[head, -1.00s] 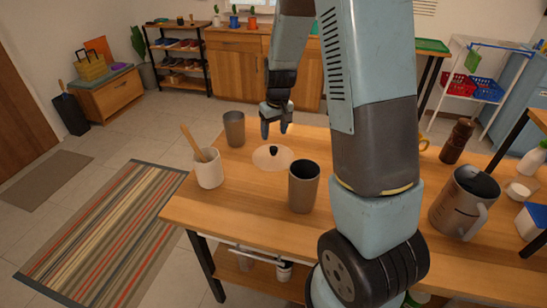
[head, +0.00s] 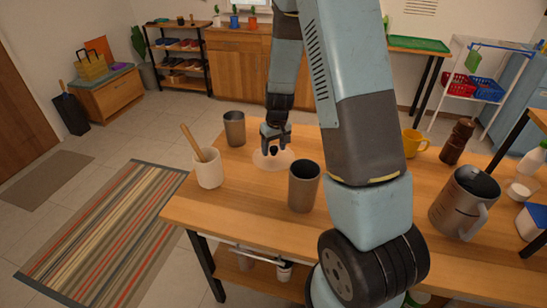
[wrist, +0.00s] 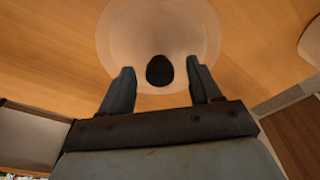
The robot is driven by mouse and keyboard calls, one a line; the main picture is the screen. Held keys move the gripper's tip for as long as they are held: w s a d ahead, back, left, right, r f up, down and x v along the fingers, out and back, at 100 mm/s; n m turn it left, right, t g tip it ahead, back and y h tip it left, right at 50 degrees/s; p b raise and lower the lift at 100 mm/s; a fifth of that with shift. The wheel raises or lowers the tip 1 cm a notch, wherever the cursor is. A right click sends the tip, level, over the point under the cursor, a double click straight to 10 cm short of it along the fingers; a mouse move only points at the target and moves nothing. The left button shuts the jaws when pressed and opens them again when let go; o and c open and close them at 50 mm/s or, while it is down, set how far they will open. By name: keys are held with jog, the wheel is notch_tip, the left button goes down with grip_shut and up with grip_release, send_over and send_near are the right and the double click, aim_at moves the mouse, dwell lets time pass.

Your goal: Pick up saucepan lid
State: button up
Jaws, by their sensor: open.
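The saucepan lid (head: 261,160) is a pale, see-through disc with a dark knob, lying flat on the wooden table (head: 243,206). In the wrist view the lid (wrist: 122,30) fills the top middle, and its dark knob (wrist: 159,71) sits between my fingers. My gripper (head: 275,148) is open over the lid, with a finger on either side of the knob. In the wrist view my gripper (wrist: 163,82) shows gaps between each finger and the knob. I cannot tell the exact height of the fingertips above the lid.
A grey-brown cup (head: 235,129) stands behind and left of the lid. A white crock (head: 208,172) with a wooden utensil is to the left. A dark metal cup (head: 303,188) stands in front. A metal jug (head: 463,203) and a yellow mug (head: 413,142) are further right.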

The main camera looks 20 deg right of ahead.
jog(key=shift+c, duration=0.3)
grip_shut()
dwell(0.3)
